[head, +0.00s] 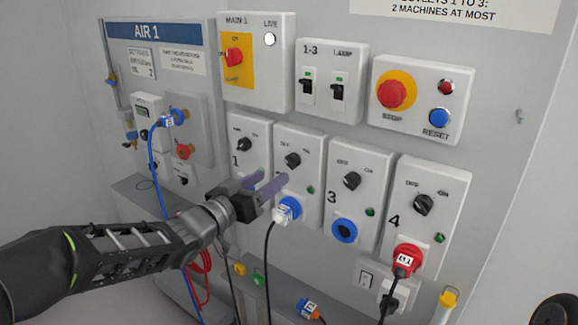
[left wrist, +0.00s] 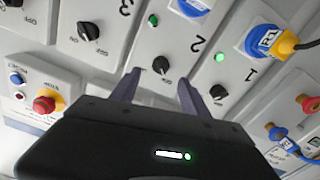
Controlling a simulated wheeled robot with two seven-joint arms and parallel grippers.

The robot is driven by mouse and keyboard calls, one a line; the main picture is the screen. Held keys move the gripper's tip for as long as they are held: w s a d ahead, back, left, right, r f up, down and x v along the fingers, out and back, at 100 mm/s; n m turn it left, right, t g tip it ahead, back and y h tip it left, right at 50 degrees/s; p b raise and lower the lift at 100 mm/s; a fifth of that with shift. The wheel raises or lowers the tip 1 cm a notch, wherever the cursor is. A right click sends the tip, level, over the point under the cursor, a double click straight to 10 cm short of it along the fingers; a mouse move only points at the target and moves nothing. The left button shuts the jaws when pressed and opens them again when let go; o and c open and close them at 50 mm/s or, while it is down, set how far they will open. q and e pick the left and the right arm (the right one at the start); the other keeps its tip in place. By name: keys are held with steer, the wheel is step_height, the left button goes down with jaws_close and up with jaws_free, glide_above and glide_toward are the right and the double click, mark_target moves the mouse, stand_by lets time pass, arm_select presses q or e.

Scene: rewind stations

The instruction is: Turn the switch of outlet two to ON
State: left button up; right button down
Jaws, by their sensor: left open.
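The outlet two panel (head: 312,150) is a light grey box with a black rotary switch (head: 292,160) near its top. A white plug (head: 283,213) sits in its blue socket below. My left gripper (head: 266,182) is open, its purple fingers pointing at the panels just below and left of that switch. In the left wrist view, which is roughly upside down, the outlet two switch (left wrist: 160,65) lies between the open fingertips (left wrist: 158,80), with no visible contact. I cannot tell the knob's exact setting.
Outlet one's switch (left wrist: 218,92) is close to one finger. Outlet three's switch (head: 352,181) and outlet four's switch (head: 424,204) are to the right. Above are the main switch (head: 234,57), the lamp switches and the red stop button (head: 392,93). Cables hang below.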

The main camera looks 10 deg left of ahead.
mark_target(288, 164)
arm_select(q)
steer(key=p+x, duration=0.1)
steer(key=x, duration=0.6)
steer(key=shift+w, duration=0.35)
steer(key=shift+c, duration=0.4)
jaws_close()
